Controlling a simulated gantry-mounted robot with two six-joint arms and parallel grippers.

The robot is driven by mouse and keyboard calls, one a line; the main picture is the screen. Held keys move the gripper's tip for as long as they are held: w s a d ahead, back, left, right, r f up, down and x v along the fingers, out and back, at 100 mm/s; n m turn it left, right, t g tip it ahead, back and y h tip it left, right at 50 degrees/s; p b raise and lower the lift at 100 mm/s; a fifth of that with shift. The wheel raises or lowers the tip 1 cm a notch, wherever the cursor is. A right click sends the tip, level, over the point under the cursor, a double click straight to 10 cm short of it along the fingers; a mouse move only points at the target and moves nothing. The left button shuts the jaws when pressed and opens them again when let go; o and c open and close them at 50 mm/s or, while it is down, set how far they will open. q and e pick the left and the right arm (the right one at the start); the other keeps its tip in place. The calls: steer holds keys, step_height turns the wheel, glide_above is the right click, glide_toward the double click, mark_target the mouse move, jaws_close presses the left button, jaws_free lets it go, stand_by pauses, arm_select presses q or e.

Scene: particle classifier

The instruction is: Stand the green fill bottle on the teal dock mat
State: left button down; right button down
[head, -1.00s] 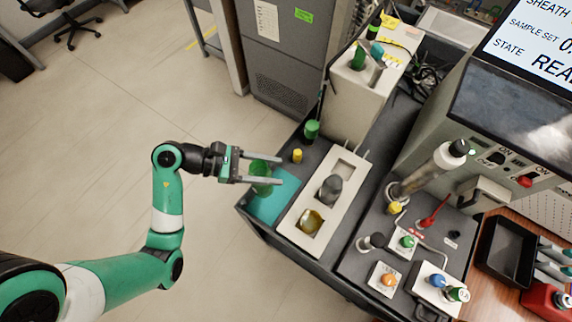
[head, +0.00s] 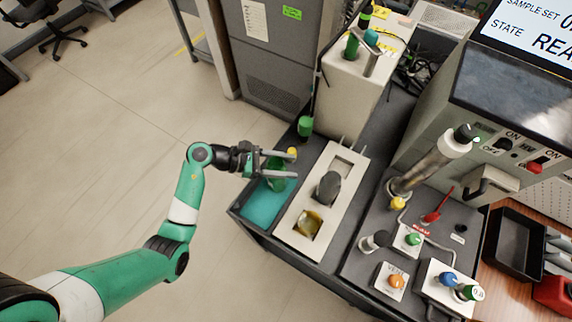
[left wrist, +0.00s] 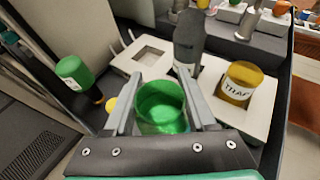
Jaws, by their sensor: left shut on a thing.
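The green fill bottle (head: 277,172) is between the fingers of my left gripper (head: 279,166), which is shut on it. In the left wrist view the bottle (left wrist: 161,108) looks like a translucent green cylinder between my two finger bars (left wrist: 163,105). In the head view it is over the far part of the teal dock mat (head: 263,204), and I cannot tell whether its base touches the mat. The near part of the mat is bare. My right gripper is not in view.
A white rack (head: 292,227) beside the mat holds a dark bottle (head: 327,188) and an amber bottle (head: 308,223); one slot is empty.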

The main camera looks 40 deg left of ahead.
arm_select(q)
steer(key=shift+f, duration=0.15)
steer(key=shift+c, duration=1.1)
jaws_free()
steer(key=shift+r, duration=0.2)
steer(key=shift+s+a+r, duration=0.2)
steer(key=shift+a, duration=0.05)
steer(key=p+v, duration=0.2)
steer(key=v, duration=0.9)
steer(key=shift+s, duration=0.2)
